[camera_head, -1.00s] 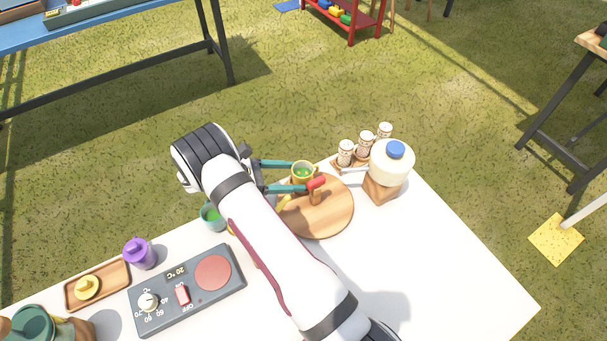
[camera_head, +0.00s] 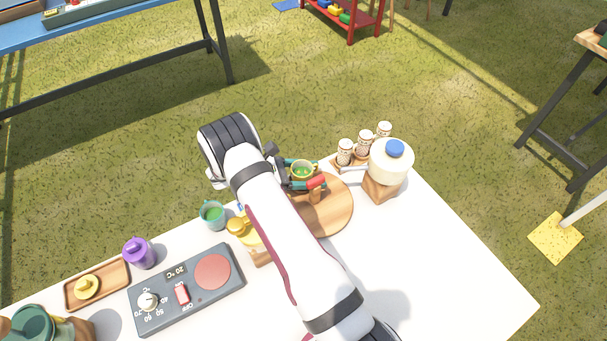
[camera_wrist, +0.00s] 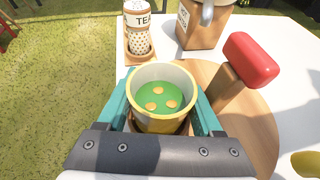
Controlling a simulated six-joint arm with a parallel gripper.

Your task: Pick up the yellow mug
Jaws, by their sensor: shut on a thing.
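The yellow mug (camera_head: 302,172) is at the far edge of the white table, by the round wooden board. In the wrist view the mug (camera_wrist: 162,95) is upright, with a pale rim, a green inside and several orange-yellow dots. My gripper (camera_head: 300,174) has its teal fingers on both sides of the mug and is shut on it. In the wrist view the fingers of my gripper (camera_wrist: 161,108) press against its left and right walls. The mug's underside is mostly hidden, so I cannot tell whether it is lifted.
A red-topped wooden piece (camera_head: 316,187) stands close beside the mug on the round board (camera_head: 335,208). A teal mug (camera_head: 213,215) and a hotplate (camera_head: 190,290) are to the left.

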